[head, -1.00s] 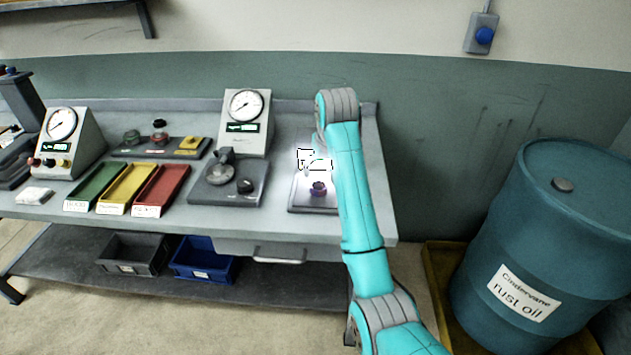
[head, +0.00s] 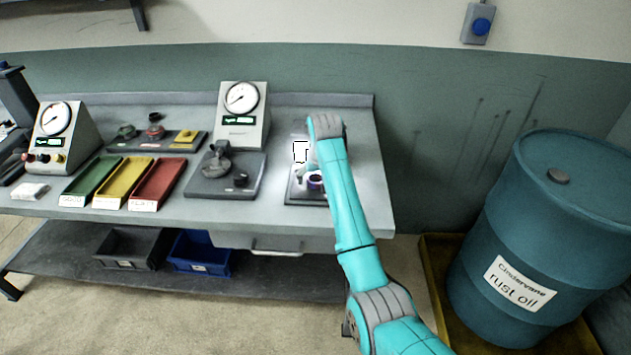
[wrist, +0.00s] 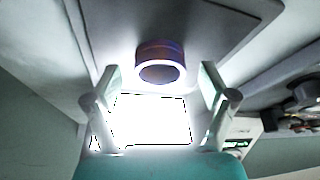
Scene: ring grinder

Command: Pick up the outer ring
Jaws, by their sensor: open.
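The outer ring (wrist: 160,66) is a short, dark purplish band with a bright hollow opening. It stands on a dark flat plate in the wrist view and shows small in the head view (head: 315,182). My gripper (wrist: 161,82) is open, one finger at each side of the ring in the picture, with gaps on both sides. I see no contact. In the head view my gripper (head: 304,168) is just above the ring, partly hidden by the arm and white glare.
The ring's plate (head: 303,199) lies at the right end of the grey workbench (head: 225,222). A dial gauge (head: 241,115) and a dark fixture (head: 216,188) stand to its left. Green, yellow and red trays (head: 158,182) are farther left. A blue drum (head: 535,240) stands right of the bench.

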